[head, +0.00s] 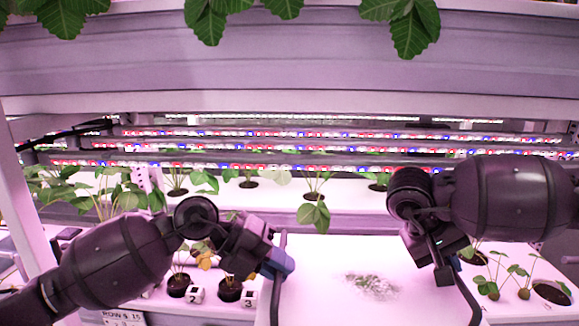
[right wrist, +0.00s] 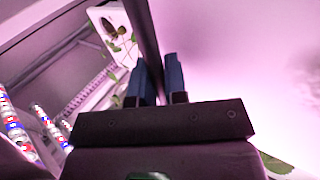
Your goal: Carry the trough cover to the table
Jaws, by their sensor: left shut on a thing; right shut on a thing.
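The trough cover (head: 320,295) is a broad, pale panel at the bottom centre of the head view, with a dark bar handle along each side. A patch of grey-green bits (head: 372,285) shows on it. My left gripper (head: 279,263) is shut at its left handle. My right gripper (head: 443,268) is at its right handle; in the right wrist view its blue fingers (right wrist: 160,82) close around the dark bar, beside a pale surface (right wrist: 230,60). The cover's near edge is cut off. The table cannot be made out.
Potted seedlings stand left of the cover, with number blocks (head: 195,294) by them. More seedlings (head: 495,280) stand at the right. A planted trough and lit shelves lie behind. A wide rack beam (head: 290,65) with hanging leaves crosses above.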

